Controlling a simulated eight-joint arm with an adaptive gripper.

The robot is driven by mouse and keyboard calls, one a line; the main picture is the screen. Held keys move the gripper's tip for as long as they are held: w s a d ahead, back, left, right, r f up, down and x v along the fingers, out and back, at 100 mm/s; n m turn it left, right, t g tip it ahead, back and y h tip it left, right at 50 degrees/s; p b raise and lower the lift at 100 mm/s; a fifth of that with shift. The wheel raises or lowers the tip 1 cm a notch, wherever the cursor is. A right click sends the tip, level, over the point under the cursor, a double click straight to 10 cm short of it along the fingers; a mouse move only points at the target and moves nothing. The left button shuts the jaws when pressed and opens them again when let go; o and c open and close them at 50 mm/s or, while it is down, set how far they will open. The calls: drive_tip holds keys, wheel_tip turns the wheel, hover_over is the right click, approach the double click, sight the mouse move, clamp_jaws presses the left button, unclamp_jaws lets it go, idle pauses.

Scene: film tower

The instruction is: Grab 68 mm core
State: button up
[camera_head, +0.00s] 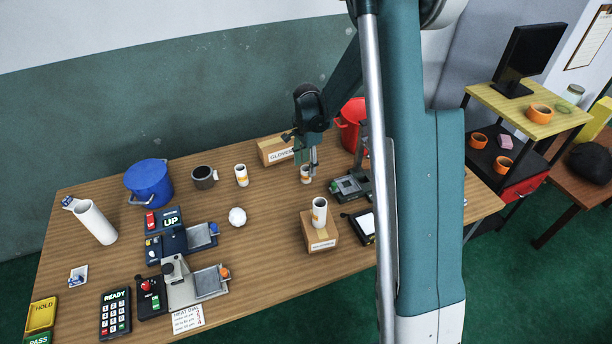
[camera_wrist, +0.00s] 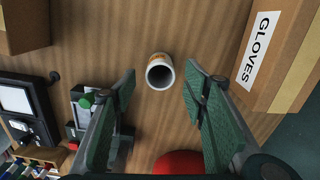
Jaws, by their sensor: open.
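A short white core (camera_head: 306,175) with an orange band stands on the table, partly hidden by my gripper (camera_head: 312,158). In the wrist view, this core (camera_wrist: 160,71) shows its hollow end ahead of the space between the two open fingers (camera_wrist: 159,90), with nothing held. A similar core (camera_head: 241,175) stands left of it, beside a dark mug. A third core (camera_head: 319,212) stands upright on a cardboard box. No core's size can be read from the pictures.
A gloves box (camera_head: 276,150) and a red bucket (camera_head: 352,118) stand near my gripper. The gloves box (camera_wrist: 271,50) is right in the wrist view.

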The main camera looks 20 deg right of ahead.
sight(306, 174)
drive_tip(key=shift+f, duration=0.25)
drive_tip(key=shift+a+f+b, duration=0.1)
drive_tip(key=shift+f+b, duration=0.45)
drive_tip(key=shift+f, duration=2)
drive_tip(key=c, duration=1)
